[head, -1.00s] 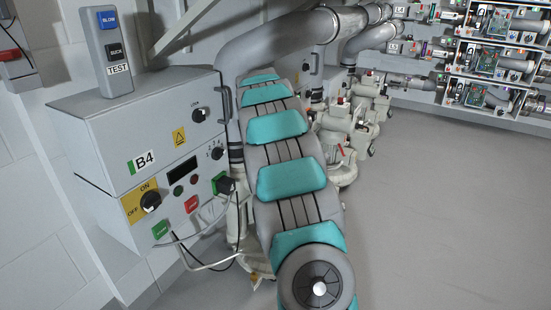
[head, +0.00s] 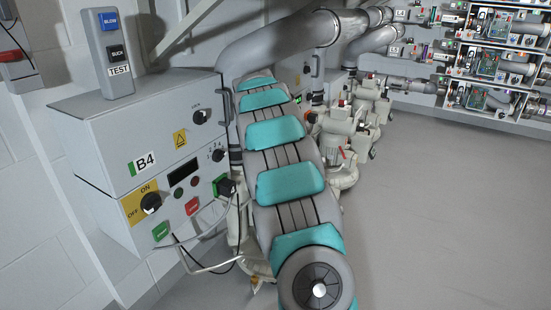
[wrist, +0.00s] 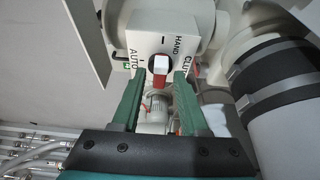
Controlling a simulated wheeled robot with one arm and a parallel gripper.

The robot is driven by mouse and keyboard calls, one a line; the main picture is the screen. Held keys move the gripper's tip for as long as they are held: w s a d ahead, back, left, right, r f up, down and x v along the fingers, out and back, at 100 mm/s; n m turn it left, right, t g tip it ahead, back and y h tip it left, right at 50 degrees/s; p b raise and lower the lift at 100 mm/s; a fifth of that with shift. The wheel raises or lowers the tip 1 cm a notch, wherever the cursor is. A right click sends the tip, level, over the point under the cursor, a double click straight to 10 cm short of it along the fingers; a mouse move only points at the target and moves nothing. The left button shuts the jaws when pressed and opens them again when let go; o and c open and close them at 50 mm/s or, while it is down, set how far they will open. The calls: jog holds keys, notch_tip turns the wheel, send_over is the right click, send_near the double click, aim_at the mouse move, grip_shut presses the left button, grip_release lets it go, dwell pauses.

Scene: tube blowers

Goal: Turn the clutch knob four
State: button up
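In the wrist view, the clutch knob (wrist: 160,64) has a white and red grip on a black round base. It sits on a white box (wrist: 143,42) lettered AUTO, HAND and a partly hidden word starting CLU. The grip stands roughly upright in the picture. My gripper (wrist: 160,77) is open, its two green fingers reaching up on either side of the grip. I see gaps between the fingers and the grip; contact and depth are unclear. In the head view, my arm hides the gripper and the knob.
A grey B4 control box (head: 160,130) with dials and buttons stands left of my arm. A thick grey pipe (head: 270,42) runs behind it. Pale machines (head: 345,135) stand beyond. A dark-banded pipe (wrist: 275,80) is close right of my gripper. The floor at right is clear.

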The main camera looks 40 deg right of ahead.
jog(key=shift+o, duration=0.2)
jog(key=v, duration=0.7)
jog(key=shift+r, duration=0.35)
jog(key=shift+a, duration=0.15)
